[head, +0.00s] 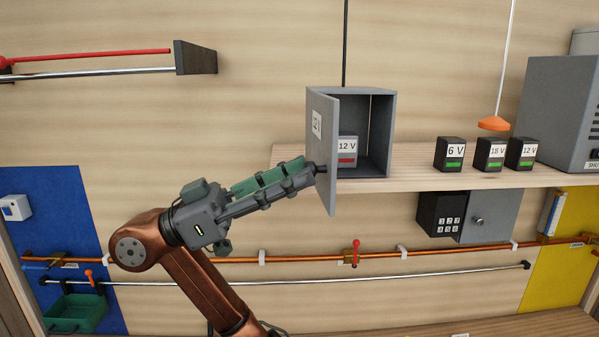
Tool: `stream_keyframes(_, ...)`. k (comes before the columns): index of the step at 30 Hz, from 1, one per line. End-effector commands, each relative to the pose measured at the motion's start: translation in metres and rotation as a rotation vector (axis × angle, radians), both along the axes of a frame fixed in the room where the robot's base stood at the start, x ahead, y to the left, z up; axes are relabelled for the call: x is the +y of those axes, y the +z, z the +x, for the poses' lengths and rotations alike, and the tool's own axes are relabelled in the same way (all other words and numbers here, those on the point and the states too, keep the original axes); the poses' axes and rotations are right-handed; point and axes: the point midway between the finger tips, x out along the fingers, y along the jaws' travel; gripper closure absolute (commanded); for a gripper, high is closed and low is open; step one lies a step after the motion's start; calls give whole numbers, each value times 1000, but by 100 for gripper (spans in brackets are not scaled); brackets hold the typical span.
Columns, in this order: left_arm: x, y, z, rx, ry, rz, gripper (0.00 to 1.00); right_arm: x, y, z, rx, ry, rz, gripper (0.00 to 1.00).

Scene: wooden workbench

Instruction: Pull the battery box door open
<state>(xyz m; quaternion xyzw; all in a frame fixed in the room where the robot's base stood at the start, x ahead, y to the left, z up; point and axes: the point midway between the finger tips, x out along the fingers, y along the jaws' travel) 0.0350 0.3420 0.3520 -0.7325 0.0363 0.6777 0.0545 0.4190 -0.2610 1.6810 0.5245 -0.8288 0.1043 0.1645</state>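The grey battery box (377,94) stands on the wooden shelf. Its door (321,125), hinged on the left, stands wide open, swung out toward me, with a white label on it. Inside the box is a battery (348,150) marked 12 V with a red stripe. The fingers partly hide the handle.
Three batteries marked 6 V (449,154), 18 V (489,154) and 12 V (522,153) stand on the shelf (410,176) to the right. A copper pipe (300,258) with a red valve (355,252) runs below.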

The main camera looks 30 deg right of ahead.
Motion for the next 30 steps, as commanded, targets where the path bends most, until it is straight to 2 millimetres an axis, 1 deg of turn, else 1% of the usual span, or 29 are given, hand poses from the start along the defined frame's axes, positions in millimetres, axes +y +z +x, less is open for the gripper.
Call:
stream_keyframes(1,-1,0,0,0,0,-1,60,8,-3,4,3,2,-1,65)
stream_keyframes(9,-2,0,1,-1,0,-1,60,56,-25,27,4,2,0,65)
stream_keyframes(15,-2,0,1,-1,0,-2,60,80,-36,38,2,1,0,65)
stream_keyframes(21,-2,0,1,-1,0,-2,60,89,-41,42,1,0,0,65)
stream_keyframes(30,-2,0,1,-1,0,-2,60,89,-41,42,1,0,0,65)
